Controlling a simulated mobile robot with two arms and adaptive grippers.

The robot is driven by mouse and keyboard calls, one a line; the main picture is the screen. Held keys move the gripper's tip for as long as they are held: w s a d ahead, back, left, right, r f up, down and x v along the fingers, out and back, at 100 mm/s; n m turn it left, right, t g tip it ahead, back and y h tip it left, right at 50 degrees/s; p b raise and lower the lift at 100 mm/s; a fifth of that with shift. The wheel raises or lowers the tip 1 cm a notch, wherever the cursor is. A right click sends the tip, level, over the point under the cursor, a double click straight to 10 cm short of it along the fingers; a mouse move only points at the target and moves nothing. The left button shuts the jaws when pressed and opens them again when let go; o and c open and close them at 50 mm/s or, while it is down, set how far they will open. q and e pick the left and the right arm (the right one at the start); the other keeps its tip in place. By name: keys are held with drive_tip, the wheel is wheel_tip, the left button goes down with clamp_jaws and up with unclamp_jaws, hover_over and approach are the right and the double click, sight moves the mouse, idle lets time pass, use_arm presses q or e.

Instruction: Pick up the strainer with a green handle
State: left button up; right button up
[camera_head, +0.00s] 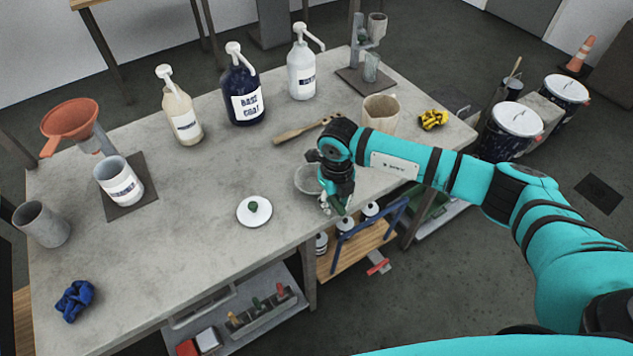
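The strainer (308,179) lies near the front edge of the grey table, its pale round bowl partly hidden behind my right gripper. Its green handle (340,206) shows just below the gripper, at the table edge. My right gripper (327,204) points down over the handle, with its fingers at or very close to it. The wrist and dark gripper body hide the contact, so I cannot tell whether the fingers are closed on the handle. My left gripper is not in view.
A white lid with a green knob (254,211) lies left of the strainer. A wooden paddle (294,131) and a beige container (381,113) are behind. Pump bottles stand along the back. The table's (200,240) front left is mostly clear. A blue rack (350,238) stands below the edge.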

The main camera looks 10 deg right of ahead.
clamp_jaws()
drive_tip(key=shift+r, duration=0.15)
idle(0.4)
